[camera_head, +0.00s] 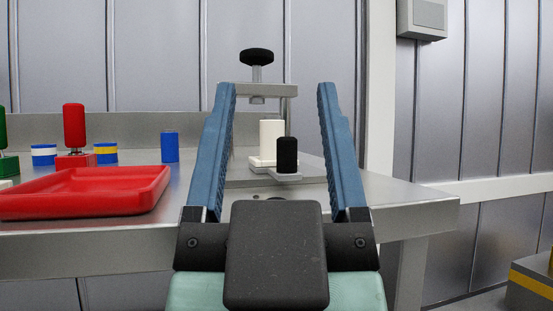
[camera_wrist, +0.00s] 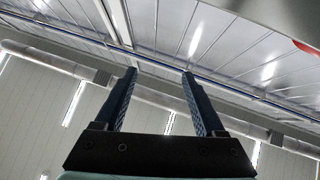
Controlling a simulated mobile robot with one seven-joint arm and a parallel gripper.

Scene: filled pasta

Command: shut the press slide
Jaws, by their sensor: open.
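The press stands toward the right end of the metal table, with a black knob (camera_head: 257,57) on a screw through its grey top bar (camera_head: 272,89). Below it, a white cylinder (camera_head: 271,137) sits on a white base. The press slide's black upright handle (camera_head: 287,150) stands on a small grey plate (camera_head: 287,175), nearer to me than the white cylinder. How far out the slide sits is hard to tell. My gripper (camera_head: 276,87) is open and empty; the press shows between its fingers.
A red tray (camera_head: 85,205) lies at the table's front left. Behind it are a red-handled stamp (camera_head: 74,126), blue cylinders with white (camera_head: 44,155) and yellow bands (camera_head: 106,153), and a plain blue cylinder (camera_head: 170,147). The tabletop right of the press (camera_head: 400,192) is clear.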

